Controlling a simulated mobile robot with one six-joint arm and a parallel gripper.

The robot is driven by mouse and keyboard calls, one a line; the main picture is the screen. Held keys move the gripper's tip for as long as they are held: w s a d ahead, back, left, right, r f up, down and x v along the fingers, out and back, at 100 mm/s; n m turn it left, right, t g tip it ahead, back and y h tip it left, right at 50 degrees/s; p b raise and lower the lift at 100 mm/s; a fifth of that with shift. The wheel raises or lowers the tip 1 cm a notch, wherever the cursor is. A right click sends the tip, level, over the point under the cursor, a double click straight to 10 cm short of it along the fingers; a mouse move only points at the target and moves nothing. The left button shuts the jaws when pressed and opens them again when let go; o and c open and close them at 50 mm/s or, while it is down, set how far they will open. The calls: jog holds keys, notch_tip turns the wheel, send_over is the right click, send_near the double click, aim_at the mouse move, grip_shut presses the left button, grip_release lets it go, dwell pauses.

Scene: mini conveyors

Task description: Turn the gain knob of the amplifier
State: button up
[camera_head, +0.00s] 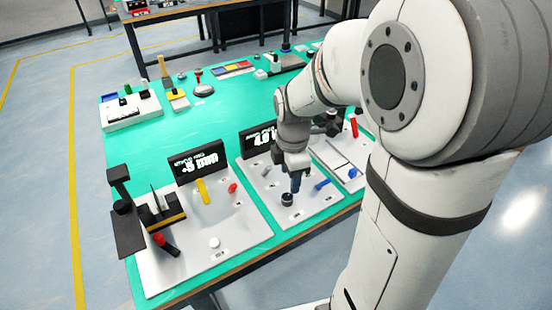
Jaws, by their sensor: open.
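The amplifier seems to be the light panel (262,197) in the middle of the table's front side, with a black display (257,141) at its back. A dark round knob (287,199) stands on it near the front. My gripper (294,188) points down just above this knob, its fingers close to the knob's top. I cannot tell whether the fingers touch the knob. Part of the display is hidden behind my arm. The label of the knob is too small to read.
A second light panel (192,249) with a yellow lever, red parts and a black stand is at the left. A blue lever (322,184) stands right of the knob. Another panel (337,157) lies further right.

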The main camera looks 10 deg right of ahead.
aim_at(287, 197)
jog(key=w+f+n, duration=0.1)
jog(key=f+n, duration=0.1)
jog(key=n, duration=0.1)
jog(key=shift+w+f, duration=0.35)
jog(key=shift+f, duration=0.05)
notch_tip(287, 197, down, 8)
jog(key=shift+r+b, duration=0.15)
jog(key=shift+b, duration=0.25)
jog(key=c, duration=0.9)
jog(key=shift+d, duration=0.1)
jog(key=shift+c, duration=0.3)
